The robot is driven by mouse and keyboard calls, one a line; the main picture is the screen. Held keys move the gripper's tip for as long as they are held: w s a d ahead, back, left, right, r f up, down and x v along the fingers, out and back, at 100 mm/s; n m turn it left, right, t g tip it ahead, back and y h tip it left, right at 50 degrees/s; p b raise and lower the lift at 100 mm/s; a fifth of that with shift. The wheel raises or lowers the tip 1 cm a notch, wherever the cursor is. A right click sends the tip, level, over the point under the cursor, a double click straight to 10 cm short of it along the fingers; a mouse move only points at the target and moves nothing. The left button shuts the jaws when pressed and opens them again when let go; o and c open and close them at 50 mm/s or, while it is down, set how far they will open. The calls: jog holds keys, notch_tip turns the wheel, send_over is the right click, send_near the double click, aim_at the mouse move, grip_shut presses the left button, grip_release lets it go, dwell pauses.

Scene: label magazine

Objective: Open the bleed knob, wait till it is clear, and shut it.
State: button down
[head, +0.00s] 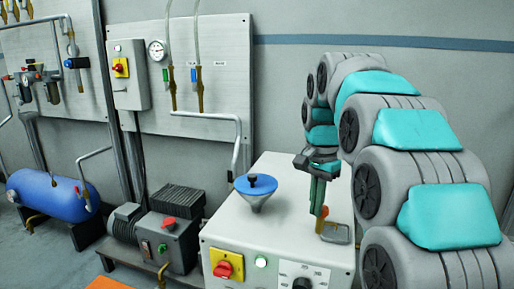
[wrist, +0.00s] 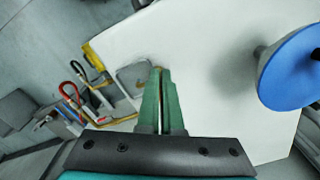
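My gripper (head: 317,203) points down over the right part of the white cabinet top (head: 275,220). Its two green fingers lie almost together, with only a thin gap in the wrist view (wrist: 161,70). Nothing shows held between them. I cannot read whether the knob is open or shut, and no fluid can be made out.
A funnel with a blue lid (head: 256,185) stands left of my gripper; the lid also shows in the wrist view (wrist: 292,68). A blue tank (head: 52,194) lies far left.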

jog(key=shift+w+a, duration=0.25)
jog(key=shift+w, duration=0.15)
dwell(0.3)
jog(key=shift+a, duration=0.15)
jog(key=shift+a, duration=0.2)
jog(key=shift+s+a, duration=0.1)
